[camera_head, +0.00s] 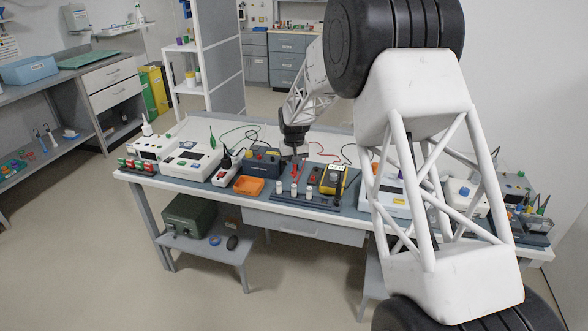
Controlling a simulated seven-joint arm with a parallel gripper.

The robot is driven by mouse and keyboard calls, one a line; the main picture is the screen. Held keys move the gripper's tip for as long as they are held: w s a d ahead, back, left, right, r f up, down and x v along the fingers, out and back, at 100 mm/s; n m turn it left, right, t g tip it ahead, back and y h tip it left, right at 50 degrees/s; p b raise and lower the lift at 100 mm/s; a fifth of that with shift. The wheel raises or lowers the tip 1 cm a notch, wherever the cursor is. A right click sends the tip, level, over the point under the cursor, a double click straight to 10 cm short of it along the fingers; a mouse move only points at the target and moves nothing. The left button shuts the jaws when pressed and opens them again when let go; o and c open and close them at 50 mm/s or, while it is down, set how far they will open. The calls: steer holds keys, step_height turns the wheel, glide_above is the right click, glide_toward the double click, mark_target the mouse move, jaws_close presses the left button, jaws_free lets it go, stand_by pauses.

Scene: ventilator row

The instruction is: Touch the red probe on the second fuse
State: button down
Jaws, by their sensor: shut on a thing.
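My gripper (293,153) hangs over the middle of the long bench, pointing down. It appears shut on the red probe (296,169), whose thin red body shows just below the fingers. A dark fuse board (297,202) lies below it near the front edge. Three small white upright fuses stand in a row there: the left fuse (279,187), the second fuse (294,190) and the right fuse (308,197). The probe is above and close to the second fuse; whether its tip touches is too small to tell. A yellow multimeter (333,180) stands right of the fuses.
An orange tray (249,186) and a dark blue box (262,161) stand left of the fuse board. White devices (192,162) fill the bench's left part. Red, green and black leads lie behind. My large white arm links hide part of the bench's right side.

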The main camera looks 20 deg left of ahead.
steer(key=shift+r, duration=2.5)
